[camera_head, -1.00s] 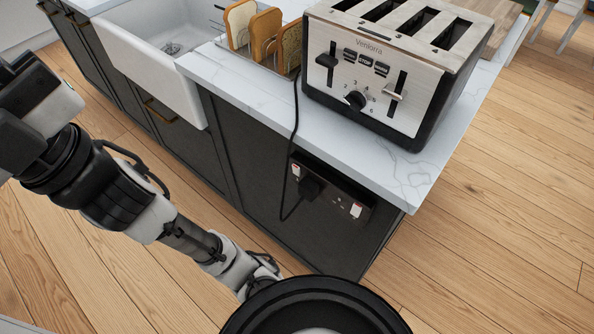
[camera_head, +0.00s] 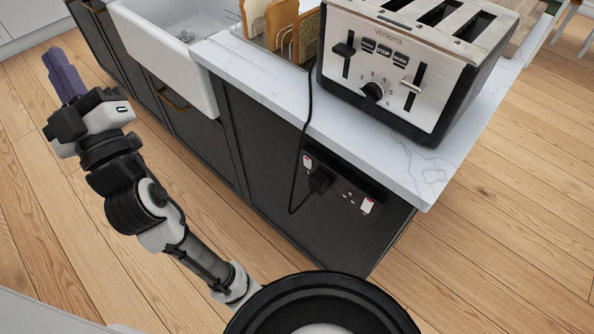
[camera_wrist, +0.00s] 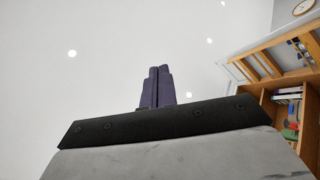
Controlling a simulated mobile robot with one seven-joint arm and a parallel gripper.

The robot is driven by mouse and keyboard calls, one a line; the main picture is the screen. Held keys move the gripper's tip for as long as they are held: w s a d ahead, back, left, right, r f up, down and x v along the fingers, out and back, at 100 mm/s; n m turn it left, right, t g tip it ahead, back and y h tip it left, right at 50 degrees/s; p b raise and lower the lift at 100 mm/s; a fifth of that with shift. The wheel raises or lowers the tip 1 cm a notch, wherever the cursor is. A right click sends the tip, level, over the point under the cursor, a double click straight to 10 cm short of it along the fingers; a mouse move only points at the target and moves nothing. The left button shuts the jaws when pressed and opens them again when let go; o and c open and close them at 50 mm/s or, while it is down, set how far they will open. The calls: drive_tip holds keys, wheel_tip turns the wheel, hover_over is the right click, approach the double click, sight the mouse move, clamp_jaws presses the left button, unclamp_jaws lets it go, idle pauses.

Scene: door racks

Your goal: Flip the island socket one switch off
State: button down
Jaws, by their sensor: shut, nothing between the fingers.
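The island socket (camera_head: 343,186) is a dark double outlet on the dark end panel of the island, just under the white worktop. It has a white rocker switch at its left end (camera_head: 307,161) and another at its right end (camera_head: 367,206). A black plug (camera_head: 320,180) with a cord sits in its left outlet. Which way each switch is tipped is too small to tell. My gripper (camera_head: 63,72) is at the upper left, well apart from the socket, with its purple fingers pointing up. The fingers also show together in the wrist view (camera_wrist: 157,88), shut and empty.
A toaster (camera_head: 400,70) stands on the worktop (camera_head: 420,170) above the socket, its cord hanging over the edge. A rack of bread slices (camera_head: 290,35) and a white sink (camera_head: 165,55) are to its left. Wooden floor (camera_head: 490,240) is clear around the island.

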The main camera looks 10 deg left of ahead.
drive_tip(key=w+d+f+m+t+h+b, duration=0.1)
drive_tip(key=w+d+f+h, duration=0.25)
drive_tip(key=f+h, duration=0.5)
drive_tip(key=w+d+f+m+t+h, duration=0.2)
drive_tip(key=w+f+h, duration=0.3)
drive_tip(key=f, duration=0.7)
drive_tip(key=s+d+f+m+g+h+b, duration=0.1)
drive_tip(key=s+d+f+h, duration=0.2)
drive_tip(key=d+f+h, duration=0.3)
drive_tip(key=s+d+f+m+g+h, duration=0.1)
drive_tip(key=s+d+f+g+h, duration=0.1)
drive_tip(key=s+d+f+h, duration=0.2)
drive_tip(key=d+f+h, duration=0.3)
drive_tip(key=d+h, duration=0.3)
drive_tip(key=shift+d+b, duration=0.2)
drive_tip(key=shift+b, duration=0.2)
drive_tip(key=p, duration=0.3)
approach(307, 162)
drive_tip(key=x, duration=0.5)
drive_tip(key=shift+w+r, duration=0.15)
drive_tip(key=shift+x, duration=0.8)
